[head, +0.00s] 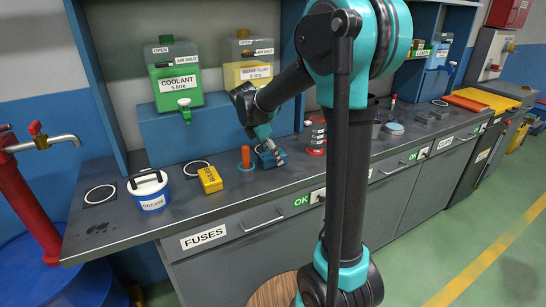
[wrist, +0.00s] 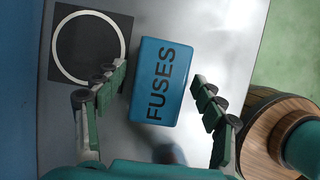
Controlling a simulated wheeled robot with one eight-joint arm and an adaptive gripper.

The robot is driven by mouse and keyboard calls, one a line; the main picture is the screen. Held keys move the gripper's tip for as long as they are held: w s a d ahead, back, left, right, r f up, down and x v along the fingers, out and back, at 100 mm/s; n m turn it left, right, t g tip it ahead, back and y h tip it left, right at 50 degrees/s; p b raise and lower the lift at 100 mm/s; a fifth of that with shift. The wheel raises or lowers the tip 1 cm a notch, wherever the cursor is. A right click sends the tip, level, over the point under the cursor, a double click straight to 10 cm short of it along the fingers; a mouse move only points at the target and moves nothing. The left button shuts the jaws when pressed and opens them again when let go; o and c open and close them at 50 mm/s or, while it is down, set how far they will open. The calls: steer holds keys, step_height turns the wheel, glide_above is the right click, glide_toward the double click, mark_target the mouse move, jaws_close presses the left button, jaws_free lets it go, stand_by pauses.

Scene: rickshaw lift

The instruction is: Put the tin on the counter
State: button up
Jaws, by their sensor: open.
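The blue tin marked FUSES (wrist: 162,82) appears to lie flat on the grey counter (wrist: 215,45), its label up. In the head view the tin (head: 272,160) is at the middle of the counter (head: 225,205), partly hidden by my gripper (head: 268,149). In the wrist view my gripper (wrist: 160,80) is open, with one finger on each side of the tin. Gaps show between the fingers and the tin's sides. Whether the fingertips are down at the tin's height is hard to tell.
A black square with a white ring (wrist: 90,47) lies beside the tin. An orange cylinder (head: 246,157), a yellow box (head: 210,180) and a white-and-blue grease tub (head: 151,190) stand to the left. A red-ringed stand (head: 315,135) is to the right. Coolant (head: 177,75) and brake fluid containers (head: 247,65) stand behind.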

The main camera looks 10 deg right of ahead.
steer(key=v, duration=1.1)
